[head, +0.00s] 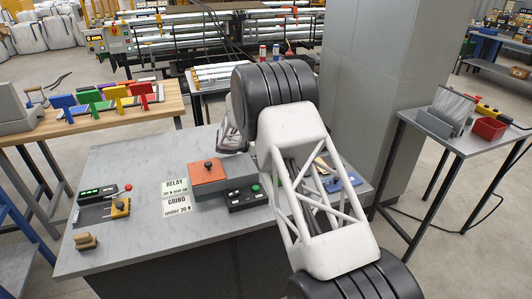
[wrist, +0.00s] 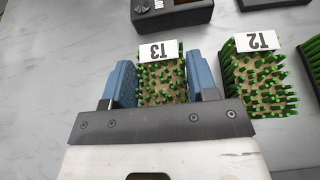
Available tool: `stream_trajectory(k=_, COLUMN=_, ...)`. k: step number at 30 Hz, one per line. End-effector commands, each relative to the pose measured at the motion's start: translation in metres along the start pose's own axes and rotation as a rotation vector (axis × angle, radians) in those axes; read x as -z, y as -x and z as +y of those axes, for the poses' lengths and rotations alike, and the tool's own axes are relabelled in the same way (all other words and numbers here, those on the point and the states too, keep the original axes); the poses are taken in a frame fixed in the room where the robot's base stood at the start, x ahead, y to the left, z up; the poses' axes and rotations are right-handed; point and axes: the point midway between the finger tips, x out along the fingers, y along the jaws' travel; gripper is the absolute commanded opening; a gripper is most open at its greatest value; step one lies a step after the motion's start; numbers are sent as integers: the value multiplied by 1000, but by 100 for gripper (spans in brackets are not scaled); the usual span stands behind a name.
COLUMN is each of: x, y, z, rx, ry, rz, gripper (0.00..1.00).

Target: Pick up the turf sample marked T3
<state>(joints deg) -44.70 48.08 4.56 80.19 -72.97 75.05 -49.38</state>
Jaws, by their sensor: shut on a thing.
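The turf sample marked T3 (wrist: 161,82) is a block of green bristles on a tan base with a white label, seen in the wrist view. My gripper (wrist: 161,84) has its two blue fingers on either side of it and is shut on it. I cannot tell whether the sample touches the table or is lifted. The turf sample marked T2 (wrist: 262,84) stands just to the right, apart from the right finger.
A third green turf piece (wrist: 313,60) is cut off at the right edge of the wrist view. A dark box (wrist: 172,12) lies beyond T3.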

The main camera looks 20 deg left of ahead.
Motion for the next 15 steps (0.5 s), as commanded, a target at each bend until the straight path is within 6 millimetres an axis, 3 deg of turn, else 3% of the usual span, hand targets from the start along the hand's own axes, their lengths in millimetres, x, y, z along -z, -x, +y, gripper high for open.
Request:
stream_trajectory(k=8, x=-2, y=1, z=0, rx=0, ry=-1, rz=0, gripper=27)
stream_trajectory(k=15, x=-19, y=8, z=0, rx=-1, ry=-2, rz=0, gripper=27)
